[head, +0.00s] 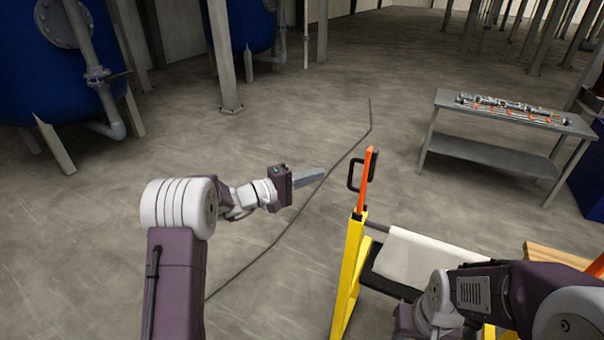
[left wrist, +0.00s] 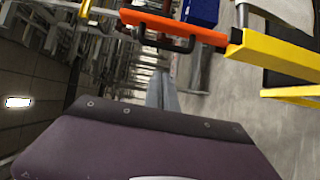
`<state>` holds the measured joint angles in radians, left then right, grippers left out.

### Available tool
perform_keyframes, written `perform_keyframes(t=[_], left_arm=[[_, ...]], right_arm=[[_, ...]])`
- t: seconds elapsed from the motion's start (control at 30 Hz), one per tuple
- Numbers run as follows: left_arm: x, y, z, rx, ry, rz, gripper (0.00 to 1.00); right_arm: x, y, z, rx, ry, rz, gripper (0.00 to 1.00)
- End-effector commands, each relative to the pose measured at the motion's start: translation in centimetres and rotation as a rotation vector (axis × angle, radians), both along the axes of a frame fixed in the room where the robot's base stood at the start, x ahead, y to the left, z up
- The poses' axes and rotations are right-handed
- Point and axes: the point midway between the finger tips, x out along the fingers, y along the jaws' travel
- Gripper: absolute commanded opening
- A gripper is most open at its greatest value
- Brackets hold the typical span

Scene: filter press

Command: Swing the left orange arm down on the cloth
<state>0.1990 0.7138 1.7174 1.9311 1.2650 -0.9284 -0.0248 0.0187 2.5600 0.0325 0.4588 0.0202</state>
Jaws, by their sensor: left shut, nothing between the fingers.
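The left orange arm (head: 368,178) stands upright on top of the yellow frame (head: 349,270) and has a black handle (head: 354,176) on its left side. In the left wrist view the orange arm (left wrist: 175,28) lies across the top of the picture, with its black handle (left wrist: 165,42) below it. The white cloth (head: 425,260) hangs over a bar to the right of the frame. My left gripper (head: 323,173) is shut and empty, left of the handle and apart from it. My right arm covers part of the cloth, and its fingers cannot be made out.
A grey metal table (head: 490,112) with metal parts on it stands at the back right. Blue tanks (head: 75,60) stand at the back left. A wooden board (head: 560,257) is at the right.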

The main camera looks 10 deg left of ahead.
Motion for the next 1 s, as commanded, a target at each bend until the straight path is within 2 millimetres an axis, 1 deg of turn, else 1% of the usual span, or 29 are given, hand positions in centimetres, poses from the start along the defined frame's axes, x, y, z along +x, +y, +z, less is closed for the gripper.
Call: perform_keyframes(t=[0.03,0.13,0.2,0.3,0.4,0.83,1.0], left_arm=[[0.6,-1.0,0.4,0.0,0.002,-0.003,0.0],[1.9,-2.6,0.4,0.0,0.001,-0.003,0.0],[1.5,-3.8,0.4,-0.001,0.004,-0.003,0.0],[1.4,-5.1,0.3,0.0,0.001,-0.002,0.0],[1.3,-5.9,0.1,0.0,0.001,-0.002,0.0],[1.3,-6.2,-0.2,0.002,-0.001,0.001,0.0],[1.2,-6.4,-0.1,0.031,-0.011,-0.002,0.0]], right_arm=[[0.0,0.0,1.0,0.0,0.0,0.0,0.36],[0.0,0.0,1.9,0.0,0.0,0.0,0.36],[0.0,0.0,2.6,0.0,0.0,0.0,0.36],[0.0,0.0,3.2,0.0,0.0,0.0,0.36],[0.0,0.0,3.5,0.0,0.0,0.0,0.36],[0.0,0.0,3.4,0.0,0.0,0.0,0.36],[0.0,0.0,2.6,0.0,0.0,0.0,0.36]])
